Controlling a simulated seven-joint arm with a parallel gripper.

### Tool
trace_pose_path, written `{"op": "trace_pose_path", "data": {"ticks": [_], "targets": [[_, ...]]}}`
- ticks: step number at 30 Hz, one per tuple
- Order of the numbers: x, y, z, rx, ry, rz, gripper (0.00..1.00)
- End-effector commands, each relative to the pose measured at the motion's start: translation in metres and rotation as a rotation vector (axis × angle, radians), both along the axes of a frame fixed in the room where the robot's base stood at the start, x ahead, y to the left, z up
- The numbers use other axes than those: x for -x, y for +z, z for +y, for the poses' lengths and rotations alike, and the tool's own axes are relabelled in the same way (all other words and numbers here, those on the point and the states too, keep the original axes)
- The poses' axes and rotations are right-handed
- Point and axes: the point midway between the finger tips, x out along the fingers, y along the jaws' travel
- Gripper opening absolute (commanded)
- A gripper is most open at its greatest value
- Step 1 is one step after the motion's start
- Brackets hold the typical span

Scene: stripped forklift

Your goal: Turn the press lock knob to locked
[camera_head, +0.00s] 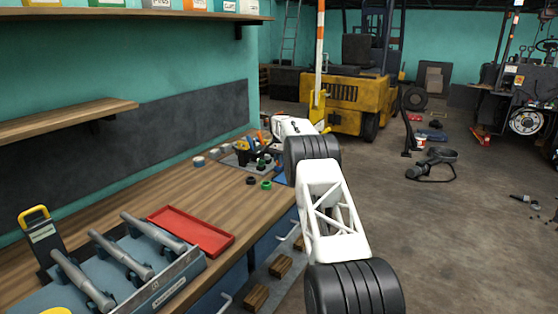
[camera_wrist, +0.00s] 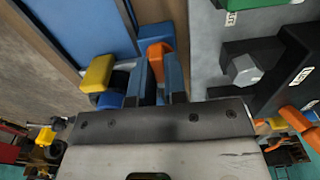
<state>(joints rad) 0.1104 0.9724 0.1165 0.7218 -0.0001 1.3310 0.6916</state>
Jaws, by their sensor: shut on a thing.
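In the wrist view my gripper (camera_wrist: 155,88) has its two blue-grey fingers closed around an orange knob-like part (camera_wrist: 158,48). The orange part shows between and just beyond the fingertips, and its lower end is hidden by them. I take it for the press lock knob, but no readable label confirms this. A yellow block (camera_wrist: 97,72) with dark and blue parts lies just left of the fingers. In the head view my white arm reaches to the far end of the bench, and its own links hide the fingertips and the knob.
A grey panel with a black bracket, a hex bolt (camera_wrist: 243,70) and small white labels is right of the fingers. The wooden bench (camera_head: 205,175) holds a red tray (camera_head: 191,231) and grey-handled tools (camera_head: 122,259). A yellow forklift (camera_head: 350,95) stands behind; floor at right is largely open.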

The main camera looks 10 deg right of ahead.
Motion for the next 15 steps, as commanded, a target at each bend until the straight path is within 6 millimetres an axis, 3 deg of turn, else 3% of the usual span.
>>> {"op": "trace_pose_path", "data": {"ticks": [6, 7, 11, 15], "targets": [[0.0001, 0.0002, 0.0001, 0.0, 0.001, 0.0, 0.0], [0.0001, 0.0001, 0.0001, 0.0, 0.001, 0.0, 0.18], [0.0001, 0.0002, 0.0001, 0.0, 0.001, 0.0, 0.37], [0.0, 0.0001, 0.0, 0.0, 0.001, 0.0, 0.38]]}}
